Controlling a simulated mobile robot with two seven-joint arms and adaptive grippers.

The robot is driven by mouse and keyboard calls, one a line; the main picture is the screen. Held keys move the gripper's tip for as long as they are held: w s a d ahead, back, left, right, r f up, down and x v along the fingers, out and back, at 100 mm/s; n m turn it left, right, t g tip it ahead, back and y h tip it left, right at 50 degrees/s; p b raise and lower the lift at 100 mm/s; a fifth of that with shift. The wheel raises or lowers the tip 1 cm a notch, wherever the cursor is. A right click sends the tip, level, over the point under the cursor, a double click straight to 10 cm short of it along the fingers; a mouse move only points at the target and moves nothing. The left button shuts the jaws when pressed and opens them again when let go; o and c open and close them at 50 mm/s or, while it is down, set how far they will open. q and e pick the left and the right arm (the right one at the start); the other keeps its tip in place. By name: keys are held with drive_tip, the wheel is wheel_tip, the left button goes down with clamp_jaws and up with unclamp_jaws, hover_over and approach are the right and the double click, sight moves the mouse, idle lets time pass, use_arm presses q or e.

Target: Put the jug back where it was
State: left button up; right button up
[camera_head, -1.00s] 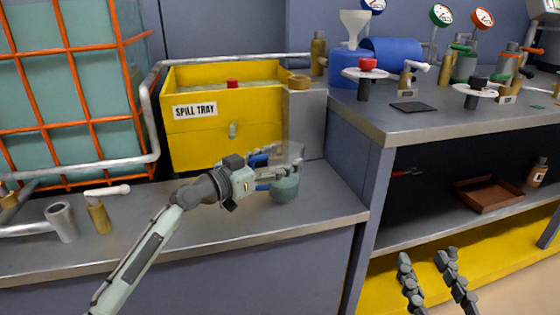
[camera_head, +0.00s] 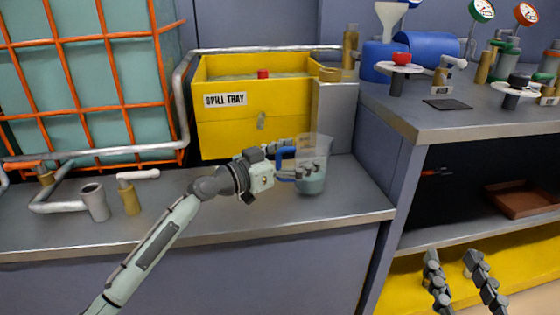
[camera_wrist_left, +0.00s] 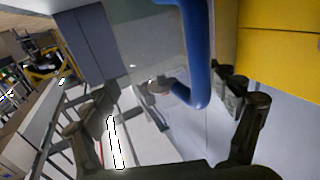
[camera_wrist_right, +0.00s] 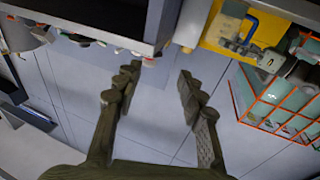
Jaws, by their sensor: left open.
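My right gripper (camera_head: 455,262) is low at the right, in front of the bench's yellow base. In the right wrist view (camera_wrist_right: 158,73) its fingers are apart and empty.
The yellow spill tray (camera_head: 225,125) stands behind the jug. A grey pipe (camera_head: 185,100) and a valve with a white handle (camera_head: 130,192) are at the left. The higher workbench (camera_head: 470,122) at the right holds a blue container with a funnel (camera_head: 383,62) and valves.

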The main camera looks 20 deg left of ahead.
use_arm(q)
drive_tip(key=b+v, duration=0.1)
drive_tip(key=v, duration=0.9)
drive_tip(key=shift+b, duration=0.35)
use_arm(e)
wheel_tip(320, 180, up, 7)
drive_tip(key=s+t+y, duration=0.1)
drive_tip(key=s+t, duration=0.1)
drive_tip(key=t, duration=0.2)
drive_tip(key=shift+a+y, duration=0.4)
drive_tip(key=shift+a, duration=0.05)
drive_tip(key=shift+f, duration=0.1)
